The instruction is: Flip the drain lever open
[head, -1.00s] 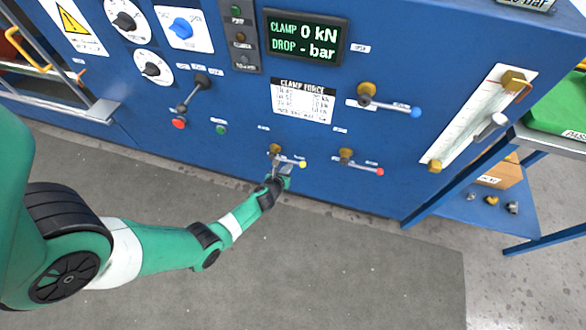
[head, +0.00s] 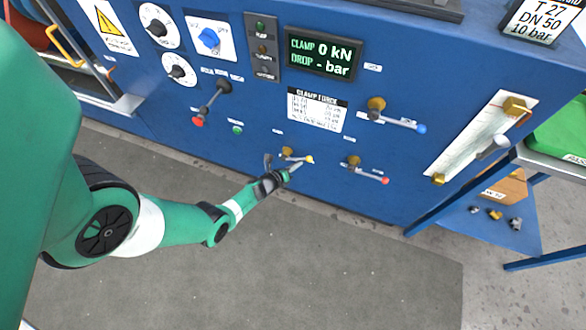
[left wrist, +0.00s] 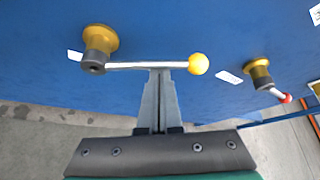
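A lever with a yellow knob (head: 310,160) sits on a brass valve stem low on the blue panel. In the left wrist view its rod runs level from the brass and grey hub (left wrist: 97,45) to the yellow ball (left wrist: 199,64). My left gripper (head: 295,170) is at this lever. In the left wrist view its fingers (left wrist: 160,74) are together, tips at the underside of the rod, roughly mid-length. They seem to touch the rod, not wrap around it. The label wording beside the lever is too small to read. My right gripper is not in view.
A red-knobbed lever (head: 384,180) is close on the right, and a blue-knobbed lever (head: 421,128) is higher up. A black-handled lever (head: 213,98) is at upper left. The display (head: 321,55) reads clamp 0 kN. Floor in front of the panel is clear.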

